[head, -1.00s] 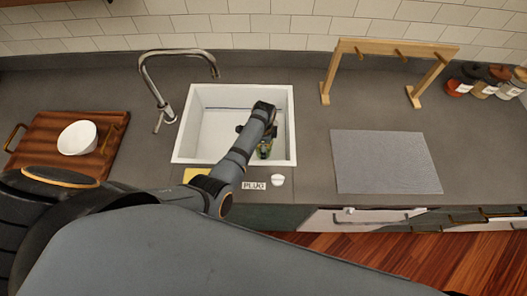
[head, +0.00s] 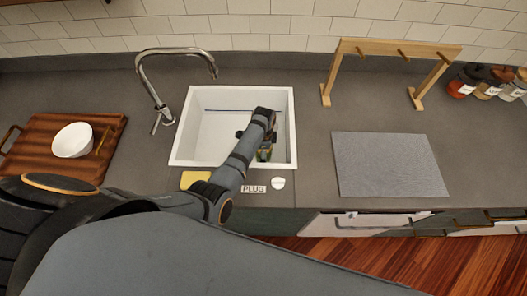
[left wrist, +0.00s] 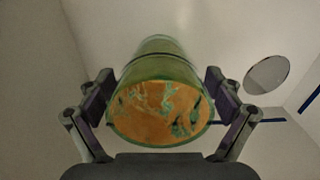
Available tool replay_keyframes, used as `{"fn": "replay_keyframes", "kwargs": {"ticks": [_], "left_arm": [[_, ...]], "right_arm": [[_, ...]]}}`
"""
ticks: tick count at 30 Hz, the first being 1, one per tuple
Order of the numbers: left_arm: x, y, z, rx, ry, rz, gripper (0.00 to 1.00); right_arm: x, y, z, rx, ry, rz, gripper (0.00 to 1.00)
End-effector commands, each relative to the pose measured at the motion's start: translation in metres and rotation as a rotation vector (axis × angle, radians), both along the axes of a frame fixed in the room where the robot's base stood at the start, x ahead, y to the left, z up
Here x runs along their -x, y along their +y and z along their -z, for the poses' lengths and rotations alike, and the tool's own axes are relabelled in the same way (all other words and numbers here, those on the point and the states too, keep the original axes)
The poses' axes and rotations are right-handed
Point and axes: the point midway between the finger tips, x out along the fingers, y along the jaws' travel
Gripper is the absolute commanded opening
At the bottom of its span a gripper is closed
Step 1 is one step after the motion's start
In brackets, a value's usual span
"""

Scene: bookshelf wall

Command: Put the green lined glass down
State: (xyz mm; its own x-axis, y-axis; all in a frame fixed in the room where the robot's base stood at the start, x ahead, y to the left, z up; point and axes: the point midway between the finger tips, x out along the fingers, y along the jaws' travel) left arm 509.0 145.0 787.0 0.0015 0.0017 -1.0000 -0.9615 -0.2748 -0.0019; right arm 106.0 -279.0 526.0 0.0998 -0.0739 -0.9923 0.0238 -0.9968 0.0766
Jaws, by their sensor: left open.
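The green glass (head: 264,155) is inside the white sink (head: 177,135), near its right front corner, mostly hidden behind my left arm in the head view. In the left wrist view the glass (left wrist: 160,100) is green-sided, and its round near end shows mottled orange and green. My left gripper (left wrist: 160,88) is open, with one finger on each side of the glass. The fingers are very close to its sides; I cannot tell whether they touch. The glass's support is hidden. My right gripper is not in view.
The sink's walls surround my left gripper. A tap (head: 150,75) stands at the back left. A yellow sponge (head: 195,179), a PLUG label (head: 253,189) and a white plug (head: 278,182) lie in front. A grey mat (head: 390,165) and wooden rack (head: 400,48) are right.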

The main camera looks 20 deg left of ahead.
Motion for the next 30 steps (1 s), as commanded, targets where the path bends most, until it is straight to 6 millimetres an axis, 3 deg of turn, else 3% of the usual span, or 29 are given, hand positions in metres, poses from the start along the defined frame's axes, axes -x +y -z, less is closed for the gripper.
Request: {"fn": "replay_keyframes", "kwargs": {"ticks": [8,20,24,30], "left_arm": [[0.0,0.0,-0.026,0.0,0.0,0.0,0.92],[0.0,0.0,-0.106,0.0,0.0,0.0,0.92],[0.0,0.0,-0.122,0.0,0.0,0.0,0.92],[0.0,0.0,-0.122,0.0,0.0,0.001,0.92]], "right_arm": [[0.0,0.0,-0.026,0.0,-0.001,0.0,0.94],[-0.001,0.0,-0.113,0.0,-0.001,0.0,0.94],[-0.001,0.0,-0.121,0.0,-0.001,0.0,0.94],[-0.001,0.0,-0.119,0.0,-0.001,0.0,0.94]]}}
